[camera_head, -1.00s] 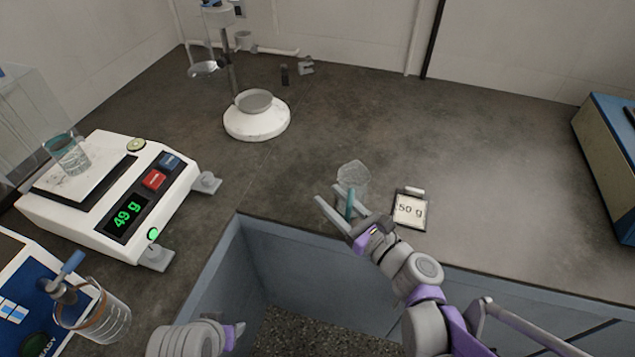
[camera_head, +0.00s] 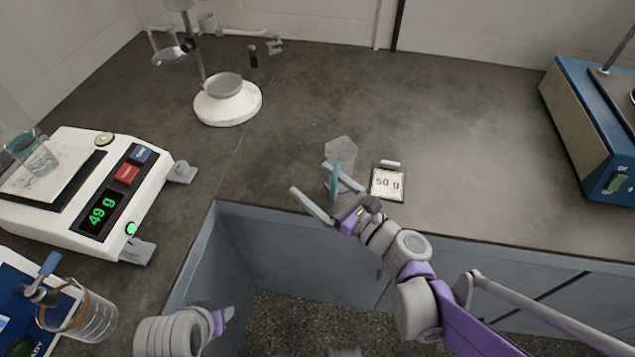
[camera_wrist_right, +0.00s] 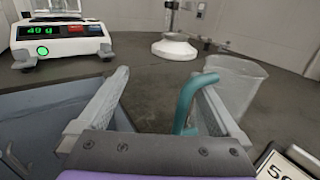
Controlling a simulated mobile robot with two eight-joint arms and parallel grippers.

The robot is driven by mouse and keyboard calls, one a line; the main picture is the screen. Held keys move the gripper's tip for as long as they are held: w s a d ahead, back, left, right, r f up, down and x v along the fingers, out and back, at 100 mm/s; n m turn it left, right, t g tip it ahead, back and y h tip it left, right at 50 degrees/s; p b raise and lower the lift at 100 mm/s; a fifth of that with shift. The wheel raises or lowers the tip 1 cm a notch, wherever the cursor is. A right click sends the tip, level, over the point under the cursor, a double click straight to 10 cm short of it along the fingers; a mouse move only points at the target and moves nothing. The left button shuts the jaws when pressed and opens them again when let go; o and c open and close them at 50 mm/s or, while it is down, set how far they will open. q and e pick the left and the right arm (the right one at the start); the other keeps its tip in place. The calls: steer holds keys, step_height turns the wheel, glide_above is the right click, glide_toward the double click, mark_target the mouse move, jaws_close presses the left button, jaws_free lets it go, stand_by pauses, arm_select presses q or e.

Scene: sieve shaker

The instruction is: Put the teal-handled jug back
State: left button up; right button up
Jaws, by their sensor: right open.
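The jug (camera_head: 341,151) is clear, with a teal handle (camera_head: 334,184). It stands on the dark worktop near its front edge, beside the "50 g" card. My right gripper (camera_head: 312,184) is open at the jug's handle side. In the right wrist view the teal handle (camera_wrist_right: 186,104) lies between the spread fingers, close to the right finger; whether it touches is unclear. The jug's body (camera_wrist_right: 236,82) is behind and right of that finger. My left arm shows at the bottom left of the head view, its gripper (camera_head: 228,314) only partly seen and its fingers not clear.
The "50 g" card (camera_head: 388,182) is close right of the jug. A balance (camera_head: 70,215) reading 49 g carries a glass beaker (camera_head: 38,160). A white round stand (camera_head: 228,105) is further back. A blue-and-beige machine (camera_head: 590,135) stands right. The worktop between is clear.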

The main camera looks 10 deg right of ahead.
arm_select(q)
steer(key=shift+r+p, duration=0.5)
steer(key=shift+r, duration=0.15)
arm_select(e)
steer(key=v, duration=1)
steer(key=shift+s+d, duration=0.3)
steer(key=shift+a, duration=0.1)
steer(key=s+a+f+n+g+h, duration=0.3)
steer(key=s+f+n+g, duration=0.35)
steer(key=f+n, duration=0.5)
steer(key=s+d+n+g+h, duration=0.2)
steer(key=d+n+h, duration=0.2)
steer(key=n, duration=0.4)
steer(key=s+d+n+g+h, duration=0.1)
steer(key=s+d+n+h, duration=0.25)
steer(key=n, duration=0.55)
arm_select(q)
step_height(320, 180, up, 17)
steer(key=w+p, duration=0.2)
steer(key=p, duration=1.3)
steer(key=shift+f+t, duration=0.2)
steer(key=shift+t, duration=0.2)
arm_select(e)
step_height(320, 180, up, 16)
steer(key=w+d, duration=0.1)
steer(key=w, duration=0.1)
steer(key=shift+w+h, duration=0.35)
steer(key=shift+w, duration=0.05)
